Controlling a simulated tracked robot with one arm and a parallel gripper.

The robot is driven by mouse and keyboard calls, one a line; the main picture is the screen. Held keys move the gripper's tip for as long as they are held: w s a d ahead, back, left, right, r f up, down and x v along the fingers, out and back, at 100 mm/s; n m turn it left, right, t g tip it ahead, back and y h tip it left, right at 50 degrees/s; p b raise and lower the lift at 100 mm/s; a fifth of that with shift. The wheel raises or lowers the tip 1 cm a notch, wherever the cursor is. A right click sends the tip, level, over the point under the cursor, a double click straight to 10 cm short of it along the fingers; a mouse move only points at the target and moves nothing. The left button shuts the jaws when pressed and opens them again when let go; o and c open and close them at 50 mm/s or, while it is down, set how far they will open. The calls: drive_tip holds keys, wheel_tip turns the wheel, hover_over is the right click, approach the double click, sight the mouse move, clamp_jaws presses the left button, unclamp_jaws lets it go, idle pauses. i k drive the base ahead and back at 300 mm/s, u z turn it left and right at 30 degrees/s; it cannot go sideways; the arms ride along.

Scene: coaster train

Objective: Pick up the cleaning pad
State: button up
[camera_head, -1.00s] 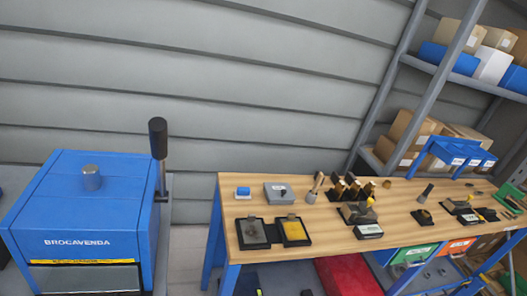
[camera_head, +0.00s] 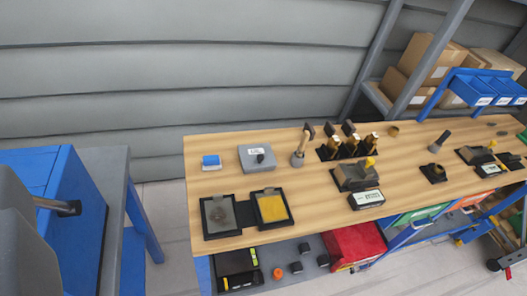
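A small blue and white block (camera_head: 211,162), which looks like the cleaning pad, lies near the back left corner of the wooden workbench (camera_head: 240,222). My gripper does not show in this view.
A blue machine (camera_head: 80,205) stands at the left, with a large dark grey shape, perhaps its lever handle, close to the camera. Upright tools (camera_head: 301,147) and black holders stand right of the grey box. Floor shows between machine and bench.

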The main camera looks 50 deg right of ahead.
sight(212, 162)
drive_tip(key=z, duration=0.35)
drive_tip(key=i, duration=1)
drive_tip(key=u, duration=0.05)
